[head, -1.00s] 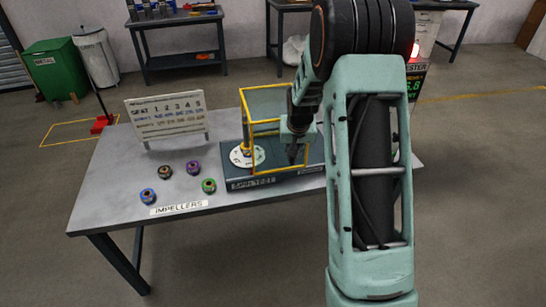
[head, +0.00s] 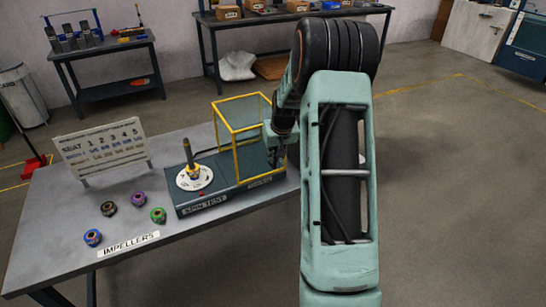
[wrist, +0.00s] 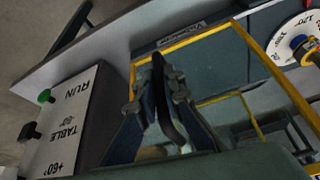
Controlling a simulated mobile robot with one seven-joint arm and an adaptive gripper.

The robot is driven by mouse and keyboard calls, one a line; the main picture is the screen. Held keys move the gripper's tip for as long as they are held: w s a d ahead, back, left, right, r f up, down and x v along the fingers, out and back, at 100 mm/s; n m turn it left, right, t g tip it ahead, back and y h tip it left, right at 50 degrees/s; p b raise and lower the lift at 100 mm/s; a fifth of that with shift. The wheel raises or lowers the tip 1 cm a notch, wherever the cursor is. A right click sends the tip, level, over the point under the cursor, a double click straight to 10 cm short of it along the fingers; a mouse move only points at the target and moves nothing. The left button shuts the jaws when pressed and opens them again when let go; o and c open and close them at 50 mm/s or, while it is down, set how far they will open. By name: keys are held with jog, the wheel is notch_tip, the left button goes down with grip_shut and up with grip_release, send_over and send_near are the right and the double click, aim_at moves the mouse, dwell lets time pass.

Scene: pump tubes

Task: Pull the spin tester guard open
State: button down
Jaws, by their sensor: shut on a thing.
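The spin tester (head: 215,197) is a dark base on the table with a white marked dial (head: 184,183) and an upright spindle at its left. The dial also shows at the right of the wrist view (wrist: 290,35). The guard (head: 236,131), a yellow-edged clear box, stands over the right part of the base, clear of the dial. Its yellow frame crosses the wrist view (wrist: 277,72). My gripper (head: 279,152) is at the guard's right side. In the wrist view my gripper (wrist: 168,95) is shut on a dark upright handle of the guard, partly hidden by the fingers.
Several coloured impellers (head: 138,199) lie at the table's front left. A seat chart (head: 100,152) stands behind them. A panel with RUN and TABLE buttons (wrist: 68,115) shows at the left of the wrist view. The floor right of my arm is clear.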

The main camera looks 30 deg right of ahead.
jog(key=c, duration=2)
grip_release()
jog(key=shift+c, duration=0.2)
jog(key=d+v, duration=0.1)
jog(key=v, duration=1.1)
jog(key=shift+a, duration=0.45)
